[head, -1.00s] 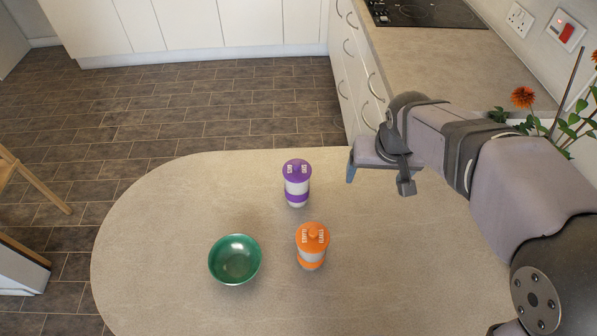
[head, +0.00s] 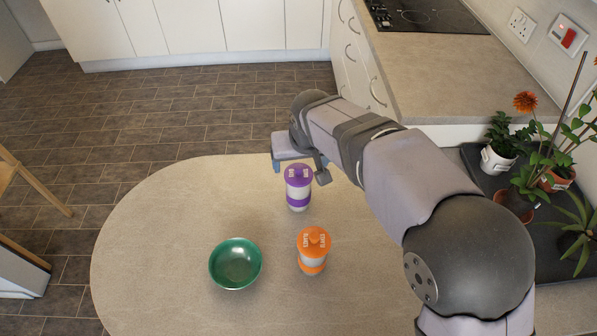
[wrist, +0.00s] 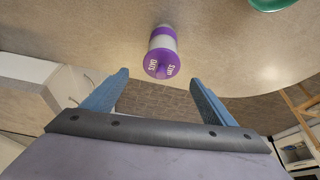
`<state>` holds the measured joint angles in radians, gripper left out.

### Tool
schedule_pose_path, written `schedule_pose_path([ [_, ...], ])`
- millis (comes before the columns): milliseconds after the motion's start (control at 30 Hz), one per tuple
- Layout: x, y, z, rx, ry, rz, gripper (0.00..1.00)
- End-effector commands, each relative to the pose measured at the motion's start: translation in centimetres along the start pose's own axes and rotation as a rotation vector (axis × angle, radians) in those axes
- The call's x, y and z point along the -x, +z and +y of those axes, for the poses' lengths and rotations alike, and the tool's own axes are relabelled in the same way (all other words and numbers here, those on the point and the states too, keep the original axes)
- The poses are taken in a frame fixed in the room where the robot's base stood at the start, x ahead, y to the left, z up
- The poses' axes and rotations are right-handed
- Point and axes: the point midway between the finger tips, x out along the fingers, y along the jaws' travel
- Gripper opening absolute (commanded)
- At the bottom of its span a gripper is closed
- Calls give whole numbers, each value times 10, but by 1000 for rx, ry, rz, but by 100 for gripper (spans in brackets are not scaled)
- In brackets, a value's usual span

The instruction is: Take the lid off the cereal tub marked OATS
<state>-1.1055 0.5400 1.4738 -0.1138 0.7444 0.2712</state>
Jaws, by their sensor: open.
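The purple-lidded tub (head: 299,197) stands upright on the table, with a grey-white body and a purple band. The lid is on. My gripper (head: 285,158) is open and empty just behind and above this tub in the head view. In the wrist view the purple lid (wrist: 161,63) shows between and beyond the two blue fingertips, apart from them. The far finger is mostly hidden in the head view. An orange-lidded tub (head: 313,250) stands nearer, with different two-line lettering.
A green bowl (head: 236,263) sits left of the orange tub. Potted plants (head: 498,158) stand on a dark surface at the right. The worktop (head: 440,80) and drawers are behind at the right. The table's left part is clear.

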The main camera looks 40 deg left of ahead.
Motion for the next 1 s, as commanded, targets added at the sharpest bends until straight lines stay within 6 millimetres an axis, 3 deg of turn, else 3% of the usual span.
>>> schedule_pose_path([
  [433,-45,4,-2,0,1,-3,79],
  [767,-52,4,-2,0,0,-1,79],
  [967,-51,4,-2,0,0,-1,36],
  [1000,-51,3,-2,0,0,-1,36],
])
